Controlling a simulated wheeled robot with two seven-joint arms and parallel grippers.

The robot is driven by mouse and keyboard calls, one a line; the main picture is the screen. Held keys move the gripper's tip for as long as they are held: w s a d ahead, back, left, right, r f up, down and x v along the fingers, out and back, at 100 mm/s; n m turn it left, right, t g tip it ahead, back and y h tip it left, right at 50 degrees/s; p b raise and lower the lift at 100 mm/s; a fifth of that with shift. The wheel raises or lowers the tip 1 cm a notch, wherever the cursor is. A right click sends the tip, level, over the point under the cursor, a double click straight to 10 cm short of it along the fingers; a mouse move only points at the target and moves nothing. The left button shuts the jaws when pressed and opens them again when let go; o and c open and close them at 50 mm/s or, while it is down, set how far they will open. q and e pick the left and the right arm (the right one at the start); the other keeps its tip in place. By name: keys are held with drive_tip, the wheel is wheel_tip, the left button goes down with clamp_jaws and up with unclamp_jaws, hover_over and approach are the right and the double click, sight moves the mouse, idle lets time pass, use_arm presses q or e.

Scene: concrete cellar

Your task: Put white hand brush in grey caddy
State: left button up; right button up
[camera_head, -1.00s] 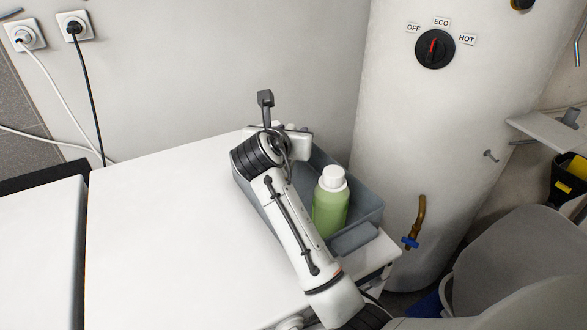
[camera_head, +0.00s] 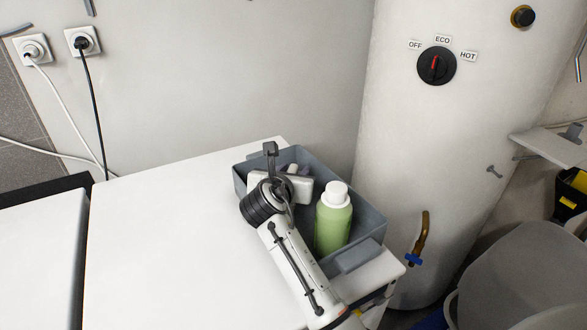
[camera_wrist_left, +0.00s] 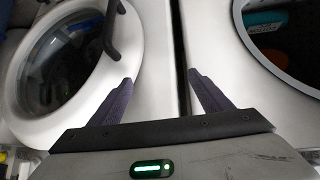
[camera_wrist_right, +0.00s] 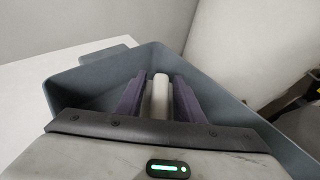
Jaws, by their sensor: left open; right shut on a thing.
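The grey caddy (camera_head: 370,215) stands on the white top near its right corner and also shows in the right wrist view (camera_wrist_right: 85,83). My right gripper (camera_wrist_right: 160,82) is shut on the white hand brush (camera_wrist_right: 160,97), of which a pale, narrow part shows between the fingers. In the head view this gripper (camera_head: 291,165) is at the caddy's left part, and my arm hides most of the brush. The right wrist view shows the fingers and brush within the caddy's walls; contact with its floor cannot be told. My left gripper (camera_wrist_left: 161,78) is open and empty, in front of white machine fronts.
A green bottle with a white cap (camera_head: 333,220) stands in the caddy, right of my right arm. A white boiler (camera_head: 420,140) rises close behind and right. The white top (camera_head: 170,240) is clear on the left. Round machine doors (camera_wrist_left: 65,60) face my left gripper.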

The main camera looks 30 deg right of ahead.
drive_tip(key=shift+f, duration=0.25)
drive_tip(key=o, duration=1.1)
drive_tip(key=shift+r, duration=0.25)
drive_tip(key=v, duration=0.8)
drive_tip(key=shift+w+d+r, duration=0.1)
drive_tip(key=shift+d+r, duration=0.1)
drive_tip(key=shift+r, duration=0.05)
